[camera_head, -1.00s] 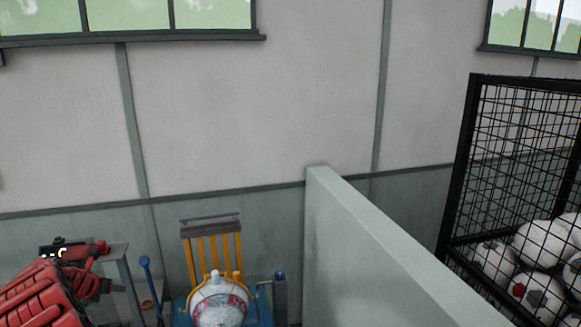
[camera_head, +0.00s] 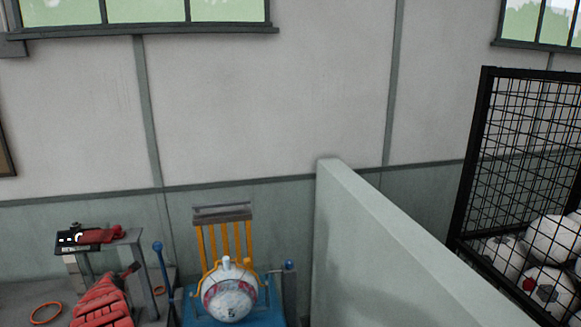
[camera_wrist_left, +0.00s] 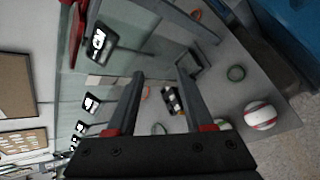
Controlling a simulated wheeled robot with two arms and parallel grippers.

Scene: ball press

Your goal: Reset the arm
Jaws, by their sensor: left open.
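My left gripper (camera_wrist_left: 160,74) shows in the left wrist view with its two dark fingers apart and nothing between them. Several small things lie beyond the fingers, too small to name surely. The press (camera_head: 222,213) stands right of the arm, with yellow bars and a blue base. A white patterned ball (camera_head: 229,297) sits in it. My right gripper is not in view.
A grey stand (camera_head: 118,240) with a black device stands by the arm. An orange ring (camera_head: 46,312) lies on the surface. A pale partition (camera_head: 375,240) separates the press from a black wire cage (camera_head: 468,200) of balls. A red-and-white ball (camera_wrist_left: 260,115) lies right of the gripper.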

